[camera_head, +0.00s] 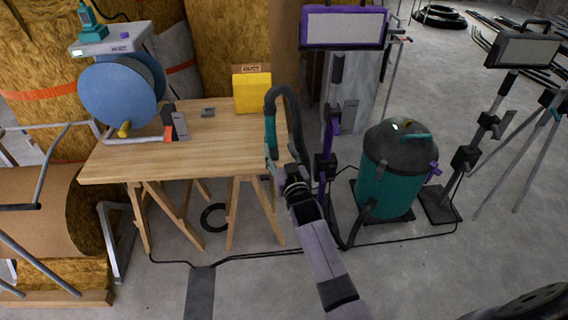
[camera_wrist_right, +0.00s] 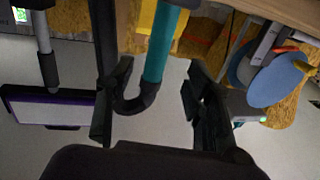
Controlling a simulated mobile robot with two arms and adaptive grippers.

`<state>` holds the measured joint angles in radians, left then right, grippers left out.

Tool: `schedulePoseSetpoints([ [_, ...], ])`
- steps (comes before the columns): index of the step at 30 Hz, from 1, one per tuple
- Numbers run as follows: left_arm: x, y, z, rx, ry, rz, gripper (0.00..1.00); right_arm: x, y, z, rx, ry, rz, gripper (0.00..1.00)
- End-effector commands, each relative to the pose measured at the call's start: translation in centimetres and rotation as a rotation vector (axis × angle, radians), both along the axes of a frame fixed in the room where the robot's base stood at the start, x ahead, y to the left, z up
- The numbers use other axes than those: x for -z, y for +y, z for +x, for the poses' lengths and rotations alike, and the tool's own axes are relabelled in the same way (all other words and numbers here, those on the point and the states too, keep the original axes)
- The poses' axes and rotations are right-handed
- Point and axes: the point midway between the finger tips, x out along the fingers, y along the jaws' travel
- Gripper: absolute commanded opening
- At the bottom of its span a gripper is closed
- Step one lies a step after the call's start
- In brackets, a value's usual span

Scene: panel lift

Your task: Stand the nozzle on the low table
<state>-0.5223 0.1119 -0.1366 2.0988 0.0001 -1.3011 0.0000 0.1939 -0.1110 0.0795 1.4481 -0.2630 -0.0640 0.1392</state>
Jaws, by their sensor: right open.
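The nozzle looks to be the teal tube (camera_head: 271,130) with a black hose arching over its top, in front of the wooden table's right edge. In the right wrist view the teal tube (camera_wrist_right: 160,48) ends in a black bend between the fingers. My right gripper (camera_head: 279,168) is open, close to the tube's lower end; I cannot tell whether a finger touches it. The gripper also shows in the wrist view (camera_wrist_right: 152,100). The wooden table (camera_head: 220,145) on trestles is the only table I see. My left gripper is not in view.
On the table are a yellow box (camera_head: 253,93), a grey and orange tool (camera_head: 174,123) and a small grey piece (camera_head: 208,112). A blue reel (camera_head: 115,92) stands at its left. A teal vacuum (camera_head: 390,175) and lamp stands are right. The tabletop's front middle is clear.

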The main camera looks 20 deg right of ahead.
Motion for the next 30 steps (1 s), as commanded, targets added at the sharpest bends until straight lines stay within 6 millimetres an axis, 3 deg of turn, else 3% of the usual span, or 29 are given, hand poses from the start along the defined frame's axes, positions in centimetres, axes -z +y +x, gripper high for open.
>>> schedulePoseSetpoints([
  [7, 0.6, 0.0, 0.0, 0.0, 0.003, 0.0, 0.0, 0.2, -0.1, -0.2, -0.001, 0.005, -0.002, 0.48],
  [11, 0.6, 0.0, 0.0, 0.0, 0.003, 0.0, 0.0, 3.1, -0.5, -2.2, 0.002, 0.103, -0.009, 0.48],
  [14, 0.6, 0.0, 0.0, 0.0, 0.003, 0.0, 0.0, 7.7, -0.9, -6.2, 0.0, 0.28, -0.022, 0.48],
  [18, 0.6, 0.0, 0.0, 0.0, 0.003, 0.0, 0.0, 14.9, -0.5, -15.6, -0.031, 0.617, -0.044, 0.48],
  [21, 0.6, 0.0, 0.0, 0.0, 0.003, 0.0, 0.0, 18.6, 0.2, -23.3, -0.073, 0.854, -0.06, 0.48],
  [24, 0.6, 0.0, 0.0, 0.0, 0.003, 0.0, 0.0, 20.6, 1.1, -30.3, -0.12, 1.053, -0.073, 0.48],
  [27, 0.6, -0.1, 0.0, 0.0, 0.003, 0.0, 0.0, 21.4, 1.7, -35.6, -0.16, 1.197, -0.083, 0.48],
  [30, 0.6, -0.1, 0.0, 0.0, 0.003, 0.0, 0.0, 21.5, 2.1, -38.6, -0.185, 1.277, -0.088, 0.48],
])
